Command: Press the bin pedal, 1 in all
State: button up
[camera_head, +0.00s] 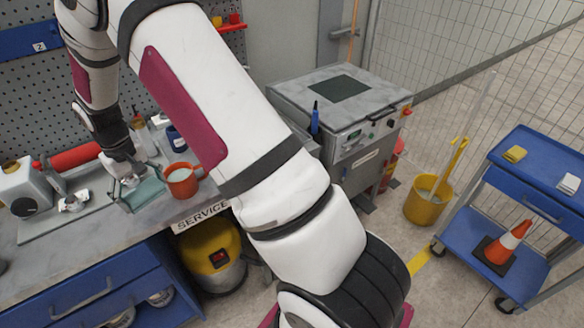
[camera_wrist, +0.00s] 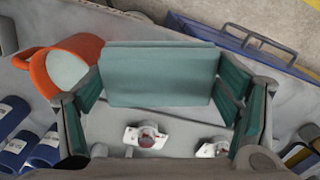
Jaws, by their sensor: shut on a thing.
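No bin pedal can be made out in either view. A yellow and grey drum (camera_head: 212,254) with a dark label stands under the bench, partly hidden by my arm; I cannot tell if it is the bin. My gripper (camera_head: 130,178) is low over the bench at the left. In the wrist view my gripper (camera_wrist: 160,88) is shut on a teal block (camera_wrist: 158,72), which spans between its two teal-padded fingers. The block also shows in the head view (camera_head: 145,194), close to the bench top.
An orange cup (camera_head: 182,183) stands right of the gripper on the grey bench (camera_head: 75,260). White fittings (camera_wrist: 146,137) lie near the fingers. A grey machine (camera_head: 345,120), yellow bucket (camera_head: 428,203) and blue cart (camera_head: 530,210) with a cone (camera_head: 505,243) stand right. Floor between them is clear.

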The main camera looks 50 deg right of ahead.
aim_at(393, 184)
jog(key=k+z, duration=0.1)
jog(key=z, duration=0.25)
jog(key=k+z, duration=0.1)
jog(key=z, duration=0.25)
jog(key=l+z, duration=0.1)
jog(key=z, duration=0.25)
jog(key=i+j+z, duration=0.1)
jog(key=z, duration=1.6)
